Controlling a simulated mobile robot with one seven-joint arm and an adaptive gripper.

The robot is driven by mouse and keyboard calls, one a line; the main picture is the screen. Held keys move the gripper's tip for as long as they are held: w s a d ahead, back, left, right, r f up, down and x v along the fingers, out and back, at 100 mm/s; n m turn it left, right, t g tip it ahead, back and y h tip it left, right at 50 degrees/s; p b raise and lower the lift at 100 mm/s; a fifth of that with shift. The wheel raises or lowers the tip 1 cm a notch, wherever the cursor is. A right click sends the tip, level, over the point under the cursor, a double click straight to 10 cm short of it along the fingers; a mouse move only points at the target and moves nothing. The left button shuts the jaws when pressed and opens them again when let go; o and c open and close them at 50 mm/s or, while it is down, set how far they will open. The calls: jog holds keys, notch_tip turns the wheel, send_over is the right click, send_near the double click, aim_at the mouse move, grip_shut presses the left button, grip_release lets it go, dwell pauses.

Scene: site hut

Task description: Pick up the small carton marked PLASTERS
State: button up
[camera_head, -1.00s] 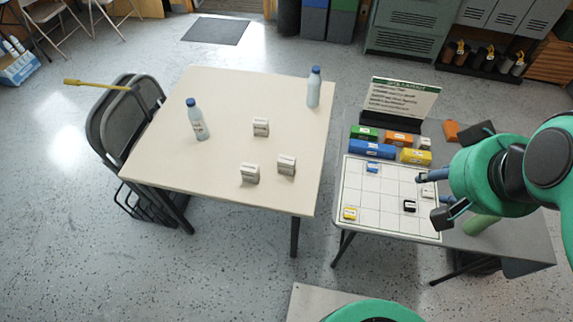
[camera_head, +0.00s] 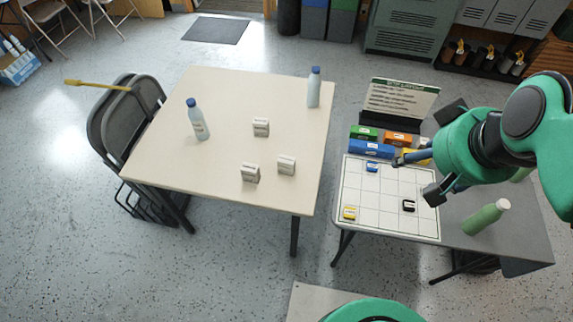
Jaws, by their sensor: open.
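Three small white cartons stand on the cream table (camera_head: 225,95): one near the middle (camera_head: 261,128), one at the front (camera_head: 250,173) and one to its right (camera_head: 286,165). Each has dark print on it, too small to read, so I cannot tell which is marked PLASTERS. My gripper (camera_head: 415,175) is open and empty above the right part of the white grid board (camera_head: 372,215), on the grey table. It is well to the right of the cartons. My gripper and arm hide part of the board and the things behind.
Two white bottles with blue caps stand on the cream table, at the left (camera_head: 198,120) and back right (camera_head: 314,88). A sign (camera_head: 398,100), coloured boxes (camera_head: 371,149) and a green bottle (camera_head: 486,217) are on the grey table. A floor gap separates the tables.

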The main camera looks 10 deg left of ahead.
jog(key=w+a+f+n+g+y+p, duration=0.2)
jog(key=w+a+f+n, duration=0.15)
jog(key=w+a, duration=0.45)
jog(key=n+g+y+p, duration=0.2)
jog(key=n+g+p, duration=0.15)
jog(key=n, duration=0.85)
send_over(290, 159)
jog(key=d, duration=0.4)
notch_tip(290, 159, down, 24)
jog(key=shift+s+f+t, duration=0.2)
jog(key=shift+t, duration=0.15)
jog(key=shift+f+m, duration=0.15)
jog(key=shift+m, duration=0.1)
jog(key=shift+b+x, duration=0.5)
jog(key=shift+x, duration=3.6)
jog(key=shift+d+f, duration=0.1)
jog(key=shift+f, duration=0.05)
